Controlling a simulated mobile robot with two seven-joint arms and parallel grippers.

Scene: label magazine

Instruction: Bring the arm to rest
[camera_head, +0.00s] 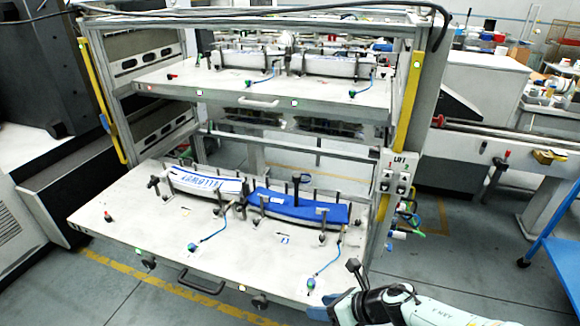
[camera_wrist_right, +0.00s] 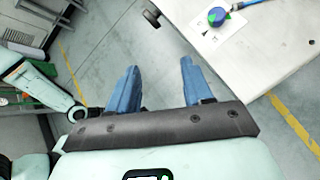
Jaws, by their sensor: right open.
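My right gripper (camera_head: 322,309) is at the bottom of the head view, at the right front corner of the lower shelf. In the right wrist view its two blue fingers (camera_wrist_right: 157,85) stand apart with nothing between them, over the grey floor beside the shelf corner. The arm's pale link (camera_head: 445,312) runs off to the lower right. My left gripper is not in view.
The lower shelf (camera_head: 130,222) of the rack holds white labels (camera_head: 203,183) and a blue stack (camera_head: 300,206) between posts. An upper shelf (camera_head: 190,87) stands above. A blue cart (camera_head: 560,255) is at the right. Floor between is clear.

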